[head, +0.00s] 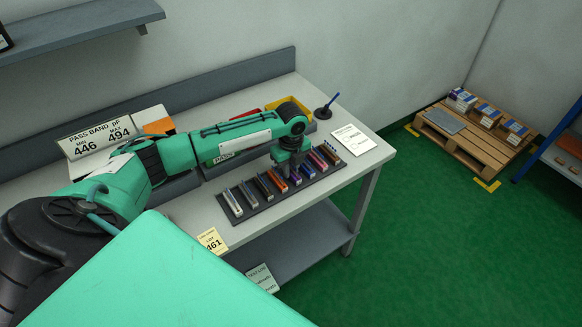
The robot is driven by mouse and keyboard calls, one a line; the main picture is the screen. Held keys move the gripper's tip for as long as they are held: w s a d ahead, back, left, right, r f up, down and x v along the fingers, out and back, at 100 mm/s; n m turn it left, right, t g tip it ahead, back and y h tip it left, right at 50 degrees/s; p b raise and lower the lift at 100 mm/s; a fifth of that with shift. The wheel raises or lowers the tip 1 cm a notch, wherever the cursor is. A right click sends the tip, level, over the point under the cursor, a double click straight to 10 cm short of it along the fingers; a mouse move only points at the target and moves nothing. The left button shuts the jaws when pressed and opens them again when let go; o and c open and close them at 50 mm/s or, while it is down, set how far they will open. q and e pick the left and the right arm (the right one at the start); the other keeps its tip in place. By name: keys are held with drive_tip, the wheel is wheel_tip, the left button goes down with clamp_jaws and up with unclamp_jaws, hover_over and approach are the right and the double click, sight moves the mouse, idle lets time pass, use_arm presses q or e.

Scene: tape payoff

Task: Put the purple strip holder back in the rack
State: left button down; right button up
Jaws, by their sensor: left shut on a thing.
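The dark rack (248,213) lies on the grey bench and bears a row of several strip holders in different colours. My left gripper (291,164) points down over the middle of the row. It is shut on the purple strip holder (294,177), whose upper part the gripper hides. This holder is at the rack between an orange holder (279,182) and a blue holder (307,170). I cannot tell whether it is fully seated. A pinkish holder (318,160) lies farther right in the row. My right gripper is out of view.
The bench (190,213) has a raised back edge. A yellow bin (290,103), a black stand with a blue stick (324,112) and a white sheet (354,139) are behind and right of the rack. A pass band sign (97,135) stands left. A pallet (470,142) is on the floor.

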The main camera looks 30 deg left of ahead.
use_arm(q)
drive_tip(key=shift+f, duration=0.15)
drive_tip(key=shift+f, duration=0.1)
drive_tip(key=c, duration=1.3)
unclamp_jaws()
wheel_tip(320, 180, up, 12)
drive_tip(key=shift+r+b, duration=0.15)
drive_tip(key=shift+b, duration=1)
